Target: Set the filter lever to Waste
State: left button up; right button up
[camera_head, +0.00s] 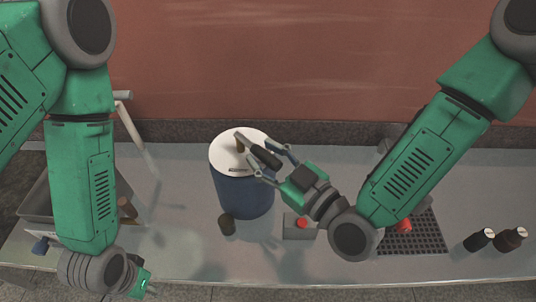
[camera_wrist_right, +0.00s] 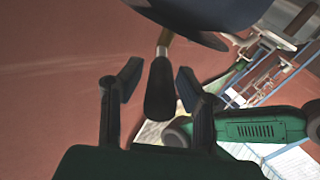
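The filter lever (camera_head: 264,157) has a black grip on a brass-coloured stem. It sits on the white top (camera_head: 224,155) of a blue cylinder (camera_head: 243,197) and points toward the lower right. A small dark label on the white top is too small to read. My right gripper (camera_head: 263,161) is open, with one finger on each side of the black grip. In the right wrist view the grip (camera_wrist_right: 160,90) lies between the open fingers (camera_wrist_right: 159,82), with gaps on both sides. My left gripper (camera_head: 147,288) hangs low at the front left, away from the lever; its finger opening is unclear.
A dark round knob or cap (camera_head: 227,224) is in front of the cylinder. A grey box with a red button (camera_head: 302,224) stands to its right. A black grid (camera_head: 410,240) and two dark bottles (camera_head: 495,239) are further right. A grey bin (camera_head: 38,200) stands at left.

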jog(key=shift+o, duration=0.7)
jog(key=shift+w+a+r, duration=0.1)
pick_arm(q)
jog(key=shift+a+f, duration=0.1)
jog(key=shift+a, duration=0.15)
pick_arm(e)
jog(key=shift+a, duration=0.15)
jog(key=shift+s+f, duration=0.2)
pick_arm(q)
jog(key=shift+d, duration=0.1)
pick_arm(e)
jog(key=v, duration=1.1)
jog(key=shift+s+d, duration=0.2)
jog(key=shift+d, duration=0.05)
jog(key=shift+r, duration=0.15)
